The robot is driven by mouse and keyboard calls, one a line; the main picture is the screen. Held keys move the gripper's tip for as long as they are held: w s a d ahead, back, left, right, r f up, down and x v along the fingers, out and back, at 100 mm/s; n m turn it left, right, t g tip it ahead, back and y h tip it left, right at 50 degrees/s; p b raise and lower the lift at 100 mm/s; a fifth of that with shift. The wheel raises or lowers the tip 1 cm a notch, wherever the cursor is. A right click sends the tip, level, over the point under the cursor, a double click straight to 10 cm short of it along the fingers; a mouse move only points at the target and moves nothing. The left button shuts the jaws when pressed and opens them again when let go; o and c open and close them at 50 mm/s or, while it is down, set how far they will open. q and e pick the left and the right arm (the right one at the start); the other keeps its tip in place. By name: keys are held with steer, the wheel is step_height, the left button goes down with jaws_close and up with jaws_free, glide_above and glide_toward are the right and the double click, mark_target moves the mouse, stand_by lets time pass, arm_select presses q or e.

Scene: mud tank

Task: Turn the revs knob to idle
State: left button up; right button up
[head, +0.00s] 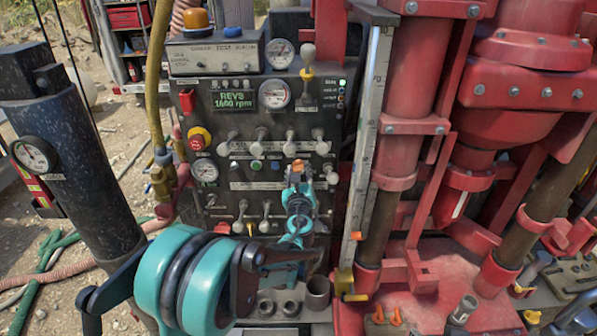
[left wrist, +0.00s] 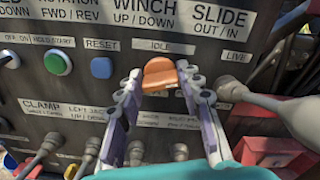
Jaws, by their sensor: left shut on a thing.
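The revs knob is orange and sits on the dark control panel (head: 230,130). In the left wrist view the orange knob (left wrist: 160,72) lies between my left gripper's fingertips, just below the label IDLE. In the head view it shows as a small orange patch (head: 298,166) at the tip of my left gripper (head: 299,182). My left gripper (left wrist: 160,88) is shut on the knob. I cannot tell which way the knob points. The display (head: 234,101) on the panel reads REVS 1600 rpm. My right gripper is out of view.
A lever with a grey handle (left wrist: 262,103) is close to the right of my fingers. A blue button (left wrist: 101,67) and a green button (left wrist: 53,61) are to the left. Several levers surround the knob. Red drill machinery (head: 410,90) stands right of the panel.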

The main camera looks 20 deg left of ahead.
arm_select(q)
steer(key=n+b, duration=0.2)
steer(key=n, duration=0.1)
steer(key=shift+f, duration=0.15)
steer(key=n+b, duration=0.2)
steer(key=n, duration=0.2)
steer(key=shift+a, duration=0.1)
steer(key=n+b, duration=0.1)
steer(key=n, duration=0.2)
steer(key=shift+n+b, duration=0.8)
steer(key=shift+n, duration=1.2)
steer(key=o, duration=1.2)
steer(key=shift+c, duration=0.2)
steer(key=shift+s, duration=0.1)
